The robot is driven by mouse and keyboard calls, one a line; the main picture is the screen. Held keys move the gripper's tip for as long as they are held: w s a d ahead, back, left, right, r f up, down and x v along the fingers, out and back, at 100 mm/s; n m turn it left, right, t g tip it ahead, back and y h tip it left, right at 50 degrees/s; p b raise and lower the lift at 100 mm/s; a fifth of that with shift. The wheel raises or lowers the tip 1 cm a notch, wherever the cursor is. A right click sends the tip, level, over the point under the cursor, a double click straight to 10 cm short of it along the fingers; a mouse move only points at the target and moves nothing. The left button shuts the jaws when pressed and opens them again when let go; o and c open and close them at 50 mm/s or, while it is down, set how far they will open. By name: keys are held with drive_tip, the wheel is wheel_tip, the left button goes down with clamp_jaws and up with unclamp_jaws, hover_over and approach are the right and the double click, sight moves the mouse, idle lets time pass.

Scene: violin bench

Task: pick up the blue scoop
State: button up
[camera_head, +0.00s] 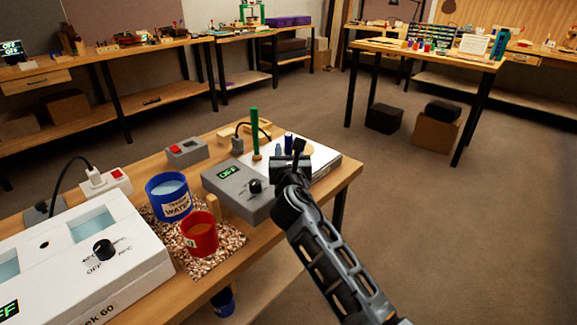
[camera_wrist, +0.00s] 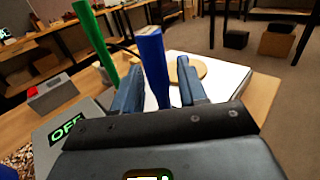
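The blue scoop shows as an upright blue handle (camera_wrist: 153,62) in the wrist view and as a small blue piece (camera_head: 288,144) in the head view. Its lower end is hidden behind my gripper. My gripper (camera_wrist: 160,88) is open, with one finger on each side of the blue handle. A gap shows between the handle and the right finger; the handle looks nearer the left finger, and I cannot tell whether they touch. In the head view my gripper (camera_head: 290,155) is over the bench's right end, by the white plate (camera_head: 322,163).
A green stick (camera_head: 254,130) stands upright just left of the scoop. A grey box with a dial (camera_head: 228,187) is in front. A blue water pot (camera_head: 168,200) and a red pot (camera_head: 199,236) stand further left. Open floor lies to the right.

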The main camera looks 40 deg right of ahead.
sight(291, 136)
clamp_jaws()
drive_tip(key=shift+r, duration=0.1)
drive_tip(key=shift+r, duration=0.5)
drive_tip(key=r+p, duration=0.1)
drive_tip(key=r, duration=0.2)
drive_tip(key=shift+s+d+r+p, duration=0.15)
drive_tip(key=shift+s+r+p, duration=0.05)
drive_tip(key=shift+r+p, duration=0.2)
drive_tip(key=s+d+r+p, duration=0.3)
drive_tip(key=s+d+r, duration=0.3)
drive_tip(key=s+d, duration=0.1)
drive_tip(key=shift+s, duration=0.9)
